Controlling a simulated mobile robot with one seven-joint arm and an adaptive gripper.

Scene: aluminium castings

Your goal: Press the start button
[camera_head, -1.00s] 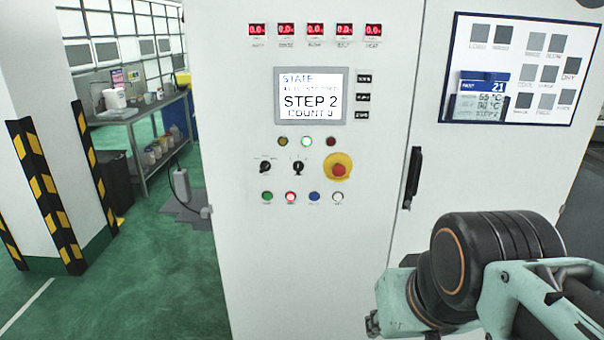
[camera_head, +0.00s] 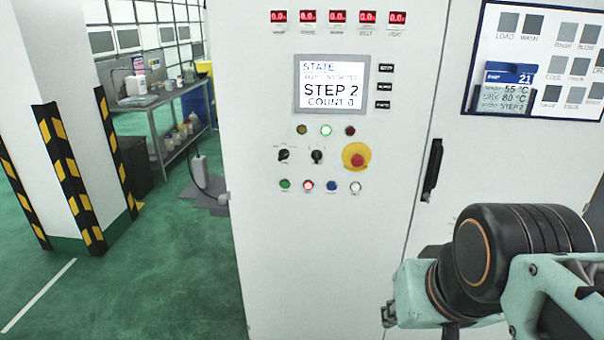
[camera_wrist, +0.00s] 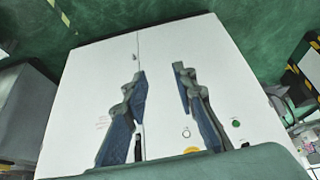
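The green button (camera_head: 285,184) is at the left end of the lower button row on the white cabinet's control panel. Beside it are a lit red button (camera_head: 308,185), a blue button (camera_head: 332,186) and a white button (camera_head: 355,187). The button labels are too small to read. In the wrist view my gripper (camera_wrist: 159,76) is open and empty, with its two blue-padded fingers apart in front of the white cabinet face. In the head view only my arm shows, at lower right, clear of the buttons; the gripper is hidden there.
Above the buttons are two black selector switches, a red emergency stop (camera_head: 357,160) on a yellow base, and a display (camera_head: 331,86) reading STEP 2, COUNT 0. A black door handle (camera_head: 432,170) stands right of the panel. A striped pillar (camera_head: 70,110) and open green floor are left.

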